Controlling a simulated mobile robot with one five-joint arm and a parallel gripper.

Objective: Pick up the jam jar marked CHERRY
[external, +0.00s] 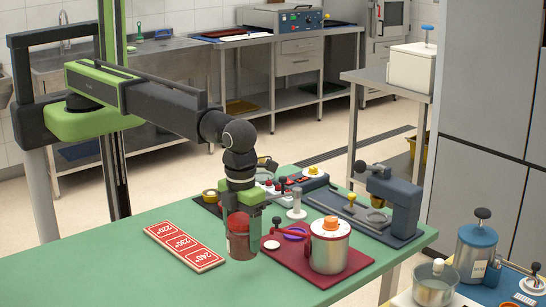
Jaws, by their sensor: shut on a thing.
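My gripper (243,212) points straight down and is shut on the jar's upper part. The jar looks upright. No CHERRY lettering can be read on it from here, and I cannot tell whether its base touches the table.
A red board (176,247) with temperature markings lies left of the jar. A dark red mat (295,268) holds a steel pot (329,248) with an orange knob, close on the right. Several devices stand behind. The table's front left is clear.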

